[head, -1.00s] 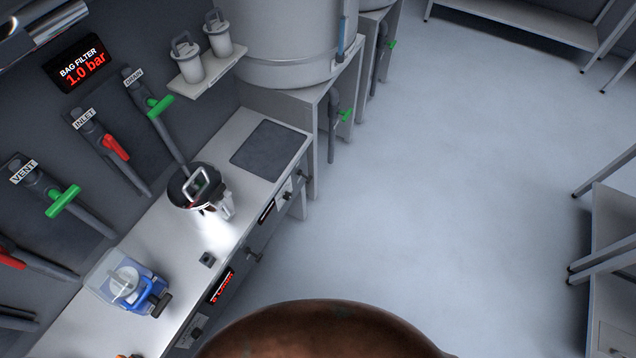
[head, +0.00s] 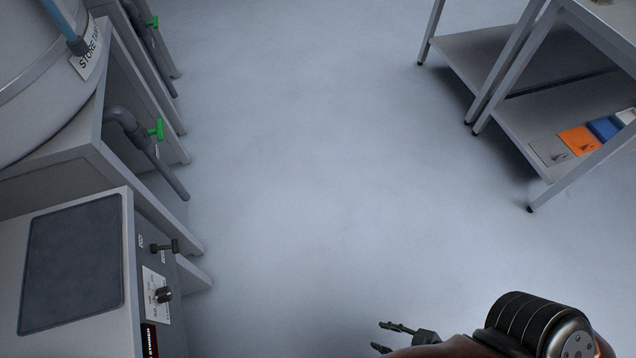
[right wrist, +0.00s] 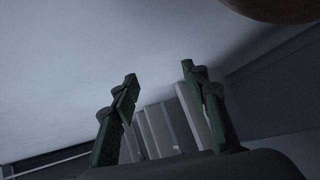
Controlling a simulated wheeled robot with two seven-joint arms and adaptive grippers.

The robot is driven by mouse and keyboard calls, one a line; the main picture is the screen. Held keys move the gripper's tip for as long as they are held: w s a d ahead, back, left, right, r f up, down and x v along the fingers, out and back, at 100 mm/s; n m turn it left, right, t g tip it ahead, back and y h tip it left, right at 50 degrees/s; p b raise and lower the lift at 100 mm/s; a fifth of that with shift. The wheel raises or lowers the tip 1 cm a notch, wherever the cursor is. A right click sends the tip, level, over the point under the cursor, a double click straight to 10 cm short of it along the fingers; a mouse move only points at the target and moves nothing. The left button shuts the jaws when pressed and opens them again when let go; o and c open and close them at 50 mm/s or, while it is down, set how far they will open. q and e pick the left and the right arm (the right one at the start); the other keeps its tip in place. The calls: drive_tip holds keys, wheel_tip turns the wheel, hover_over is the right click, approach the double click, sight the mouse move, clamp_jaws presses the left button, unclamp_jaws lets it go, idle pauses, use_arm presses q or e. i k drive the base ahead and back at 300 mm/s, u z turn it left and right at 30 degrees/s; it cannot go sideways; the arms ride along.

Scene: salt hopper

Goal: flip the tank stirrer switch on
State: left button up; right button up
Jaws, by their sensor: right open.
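The bench front panel (head: 150,275) at the lower left carries a dark lever switch (head: 166,246) and, below it, a round black knob (head: 163,294) on a white label. A partly cut-off red and white sign sits at the bottom of this panel. The labels are too small to tell which control is the tank stirrer switch. A large pale tank (head: 35,90) stands at the upper left. My right gripper (head: 380,337) is open and empty at the bottom edge, well right of the panel. It also shows in the right wrist view (right wrist: 158,75). My left gripper is not in view.
A dark mat (head: 72,262) lies on the bench top. Pipes with green handles (head: 155,130) stick out beside the tank stands. A metal shelf table (head: 550,110) with coloured bins stands at the right. The floor (head: 310,180) between is clear.

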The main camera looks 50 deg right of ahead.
sight(175, 246)
drive_tip(key=k, duration=1.3)
drive_tip(key=z, duration=0.6)
drive_tip(key=i, duration=0.6)
drive_tip(key=z, duration=0.7)
drive_tip(key=i, duration=0.65)
drive_tip(key=u, duration=0.45)
drive_tip(key=i, duration=0.8)
drive_tip(key=u, duration=0.6)
